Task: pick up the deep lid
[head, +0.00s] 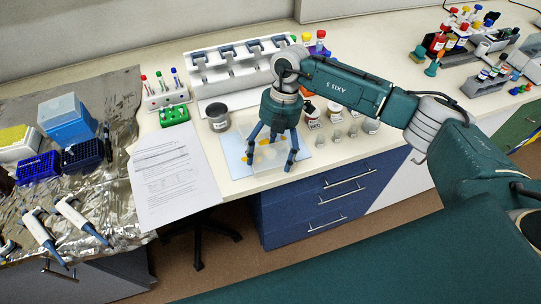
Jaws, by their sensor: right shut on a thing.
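My right gripper (270,161) points down over a pale blue mat (233,150) near the front edge of the bench. Its fingers are spread around a clear, pale, flat-looking thing (272,168), which seems to be the deep lid, and are shut on it. The see-through lid is hard to make out against the mat, so I cannot tell whether it is lifted or still resting. Small yellow-orange pieces show at and behind the fingers. My left gripper is out of view.
A white pipette stand (235,75) is behind. Printed sheets (175,172) and a foil-covered area (110,190) with pipettes lie left.

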